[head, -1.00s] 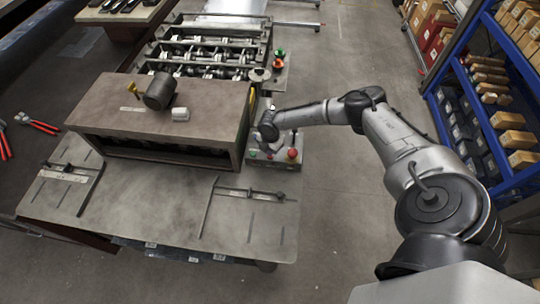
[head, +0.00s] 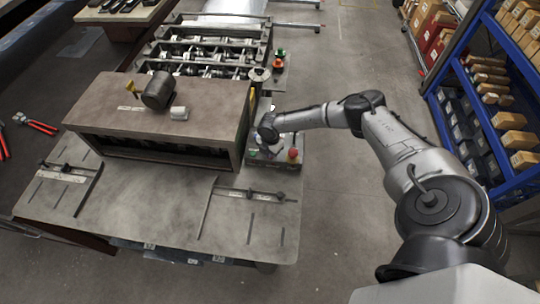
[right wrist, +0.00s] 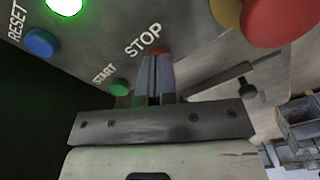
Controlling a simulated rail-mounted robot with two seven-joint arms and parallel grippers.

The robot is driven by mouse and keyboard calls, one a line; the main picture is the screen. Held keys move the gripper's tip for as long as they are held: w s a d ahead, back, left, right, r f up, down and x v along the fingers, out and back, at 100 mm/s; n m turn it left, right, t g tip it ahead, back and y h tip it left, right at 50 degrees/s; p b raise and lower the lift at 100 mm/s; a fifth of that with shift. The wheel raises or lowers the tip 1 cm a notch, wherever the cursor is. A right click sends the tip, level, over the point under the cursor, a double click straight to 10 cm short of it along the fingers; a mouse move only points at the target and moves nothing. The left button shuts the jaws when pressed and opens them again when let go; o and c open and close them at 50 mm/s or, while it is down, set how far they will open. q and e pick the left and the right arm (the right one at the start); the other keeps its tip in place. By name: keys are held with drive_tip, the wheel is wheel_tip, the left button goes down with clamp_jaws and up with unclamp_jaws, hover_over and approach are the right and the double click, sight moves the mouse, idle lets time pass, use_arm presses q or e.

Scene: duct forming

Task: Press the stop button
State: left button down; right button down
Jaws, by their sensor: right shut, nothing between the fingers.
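The stop button is a small red button (right wrist: 157,50) below the STOP label in the right wrist view, mostly hidden behind my fingertips. My right gripper (right wrist: 158,60) is shut and empty, its tips over that button; I cannot tell whether they touch it. In the head view, my right gripper (head: 267,146) points down at the grey control box (head: 280,159) at the bench's right end. My left gripper is not in view.
A green START button (right wrist: 120,88), a blue RESET button (right wrist: 40,42) and a lit green lamp (right wrist: 64,5) are close by. A large red mushroom button (right wrist: 280,18) is to the right. The floor right of the bench is clear up to the blue shelf (head: 447,125).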

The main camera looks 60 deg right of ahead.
drive_tip(key=shift+f, duration=0.15)
drive_tip(key=shift+r, duration=0.2)
drive_tip(key=shift+r+p, duration=0.5)
drive_tip(key=shift+p, duration=0.1)
drive_tip(key=shift+r+p, duration=2.45)
drive_tip(key=shift+r, duration=0.45)
